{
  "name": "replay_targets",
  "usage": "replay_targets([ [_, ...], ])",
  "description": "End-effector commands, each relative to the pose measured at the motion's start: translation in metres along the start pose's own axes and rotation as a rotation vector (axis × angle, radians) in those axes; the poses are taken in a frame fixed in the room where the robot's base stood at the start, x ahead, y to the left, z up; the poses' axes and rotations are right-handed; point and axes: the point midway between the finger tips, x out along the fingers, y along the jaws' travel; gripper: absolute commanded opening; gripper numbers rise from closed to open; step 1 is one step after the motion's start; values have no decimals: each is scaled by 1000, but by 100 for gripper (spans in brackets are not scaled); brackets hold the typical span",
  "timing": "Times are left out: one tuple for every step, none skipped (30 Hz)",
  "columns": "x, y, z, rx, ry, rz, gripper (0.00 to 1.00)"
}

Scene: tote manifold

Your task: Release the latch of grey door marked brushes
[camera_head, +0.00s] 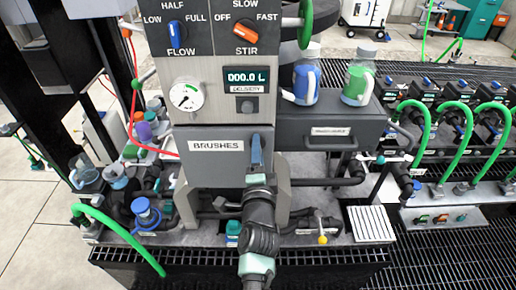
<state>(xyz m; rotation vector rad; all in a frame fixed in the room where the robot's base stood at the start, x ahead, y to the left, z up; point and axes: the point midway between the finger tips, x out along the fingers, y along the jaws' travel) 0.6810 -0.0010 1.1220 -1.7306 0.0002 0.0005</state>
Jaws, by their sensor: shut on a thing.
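The grey door marked BRUSHES (215,160) sits low on the front of the metal machine and looks closed. Its blue latch handle (257,152) stands upright near the door's right edge. My gripper (257,178) reaches up from the bottom of the picture and is shut on the lower end of the latch handle. The fingertips are small and partly hidden by my own wrist, so the exact grip is hard to see.
Above are a gauge (187,94), a delivery display (247,77), and the blue flow knob (177,34) and orange stir knob (246,32). A dark drawer (330,132) with bottles on top juts out at right. Pipes and a blue valve (146,213) crowd the lower left.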

Motion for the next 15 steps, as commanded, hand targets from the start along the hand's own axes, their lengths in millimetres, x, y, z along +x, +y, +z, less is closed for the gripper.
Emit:
replay_targets([
  [0,-1,0,29,1,0,0],
  [0,-1,0,45,1,-1,0],
  [0,-1,0,67,1,-1,0],
  [0,-1,0,81,1,-1,0],
  [0,-1,0,94,1,-1,0],
  [0,-1,0,110,1,-1,0],
  [0,-1,0,120,1,-1,0],
  [0,0,0,129,1,-1,0],
  [0,0,0,140,1,-1,0],
  [0,0,0,148,1,-1,0],
  [0,0,0,154,1,-1,0],
  [0,0,0,162,1,-1,0],
  [0,0,0,166,1,-1,0],
  [0,0,0,169,1,-2,0],
  [0,0,0,173,1,-2,0],
])
